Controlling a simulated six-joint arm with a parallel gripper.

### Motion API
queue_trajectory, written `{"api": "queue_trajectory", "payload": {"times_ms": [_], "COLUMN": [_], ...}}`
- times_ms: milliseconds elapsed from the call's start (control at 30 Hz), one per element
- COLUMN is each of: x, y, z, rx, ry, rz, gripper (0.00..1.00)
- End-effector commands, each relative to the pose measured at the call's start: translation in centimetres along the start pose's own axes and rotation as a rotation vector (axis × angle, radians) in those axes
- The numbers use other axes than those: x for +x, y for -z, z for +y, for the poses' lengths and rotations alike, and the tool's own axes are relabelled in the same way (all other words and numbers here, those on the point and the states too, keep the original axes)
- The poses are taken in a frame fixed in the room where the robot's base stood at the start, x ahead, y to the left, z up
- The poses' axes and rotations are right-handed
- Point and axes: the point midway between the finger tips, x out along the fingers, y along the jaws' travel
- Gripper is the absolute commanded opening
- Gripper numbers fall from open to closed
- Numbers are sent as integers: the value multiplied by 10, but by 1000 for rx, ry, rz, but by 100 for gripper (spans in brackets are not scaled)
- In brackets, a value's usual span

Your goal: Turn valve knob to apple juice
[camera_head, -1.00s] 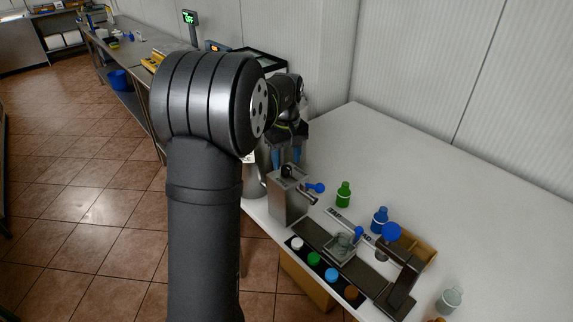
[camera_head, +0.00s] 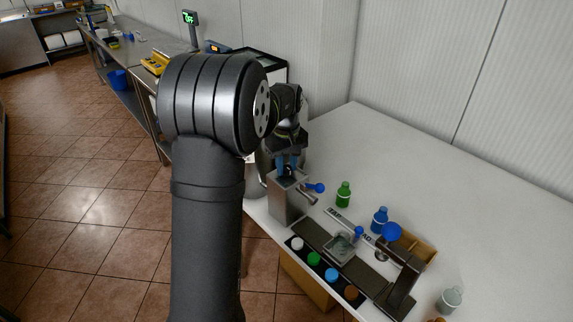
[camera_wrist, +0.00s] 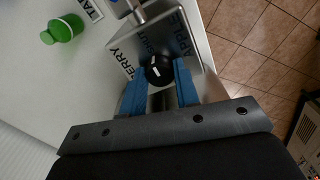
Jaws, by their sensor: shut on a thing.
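The valve knob is black and round (camera_wrist: 158,69), on top of a steel valve box (camera_head: 288,203). In the wrist view the box top (camera_wrist: 190,52) carries lettering; "APPLE" reads along its right side and part of a word ending in "ERRY" on its left. My gripper (camera_wrist: 160,84) has blue fingers, one on each side of the knob, and is shut on it. In the head view my gripper (camera_head: 288,168) is directly above the box and hides most of the knob. Which label the knob points to is not clear.
A green bottle (camera_head: 343,194) and a blue bottle (camera_head: 380,219) stand right of the box. A dark conveyor-like strip (camera_head: 317,243) with a clear container (camera_head: 341,246) lies in front. The white table is clear behind.

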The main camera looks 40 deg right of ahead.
Motion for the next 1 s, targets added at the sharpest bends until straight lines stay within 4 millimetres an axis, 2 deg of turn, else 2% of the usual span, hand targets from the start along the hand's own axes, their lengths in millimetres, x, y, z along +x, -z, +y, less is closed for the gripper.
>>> {"api": "queue_trajectory", "payload": {"times_ms": [367,1000], "x": [0,-1], "y": [0,0], "z": [0,1], "rx": [180,763], "ry": [0,0], "rz": [1,2], "gripper": [6,6]}}
